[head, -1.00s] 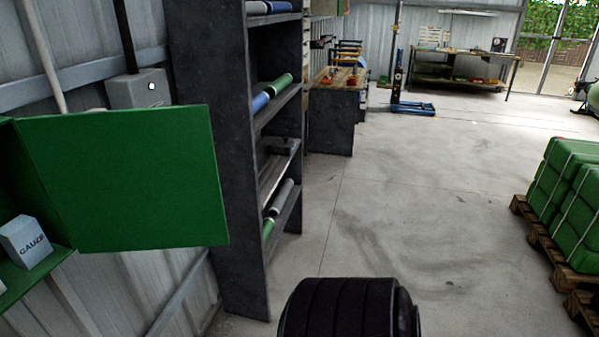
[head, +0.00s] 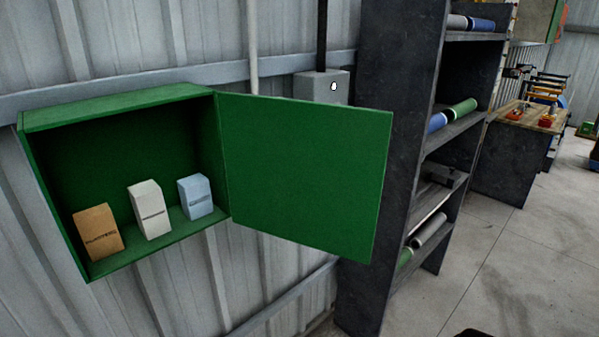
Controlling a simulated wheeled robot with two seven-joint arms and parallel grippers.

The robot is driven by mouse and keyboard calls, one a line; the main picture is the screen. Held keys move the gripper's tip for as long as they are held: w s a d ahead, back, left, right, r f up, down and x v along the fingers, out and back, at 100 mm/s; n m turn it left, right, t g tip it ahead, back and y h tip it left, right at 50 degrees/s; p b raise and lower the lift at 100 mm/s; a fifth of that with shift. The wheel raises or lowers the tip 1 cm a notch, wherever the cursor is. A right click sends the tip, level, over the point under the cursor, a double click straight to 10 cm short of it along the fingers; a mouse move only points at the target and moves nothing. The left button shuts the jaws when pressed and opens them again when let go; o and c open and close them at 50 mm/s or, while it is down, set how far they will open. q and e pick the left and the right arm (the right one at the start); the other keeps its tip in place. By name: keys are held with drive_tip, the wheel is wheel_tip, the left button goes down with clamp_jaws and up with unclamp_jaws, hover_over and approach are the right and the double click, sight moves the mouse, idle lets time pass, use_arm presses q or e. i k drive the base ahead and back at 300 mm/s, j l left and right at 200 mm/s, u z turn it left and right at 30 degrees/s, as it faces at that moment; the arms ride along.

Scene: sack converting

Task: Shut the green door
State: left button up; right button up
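The green door (head: 305,175) stands wide open in the head view, hinged on the right side of a green wall cabinet (head: 115,108). Its free edge reaches out to the right, close in the picture to the dark shelf unit. Inside the cabinet stand an orange-brown box (head: 98,233), a white box (head: 149,210) and a light blue box (head: 196,197). Neither of my grippers is in view, and nothing is seen touching the door.
A dark shelf unit (head: 396,120) with rolls stands right of the door. A grey wall box (head: 322,87) is mounted behind the door's top edge. A workbench (head: 518,150) stands farther back.

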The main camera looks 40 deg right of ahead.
sight(309, 173)
drive_tip(key=l+u, duration=0.15)
drive_tip(key=l, duration=0.3)
drive_tip(key=l+u, duration=0.15)
drive_tip(key=l, duration=0.3)
drive_tip(key=k+l+u, duration=0.1)
drive_tip(key=l, duration=0.35)
drive_tip(key=k+l+u, duration=0.15)
drive_tip(key=l, duration=0.35)
drive_tip(key=l+u, duration=0.15)
drive_tip(key=l, duration=0.3)
drive_tip(key=k+l+u, duration=0.15)
drive_tip(key=l, duration=0.25)
drive_tip(key=k+l+u, duration=0.15)
drive_tip(key=l, duration=0.25)
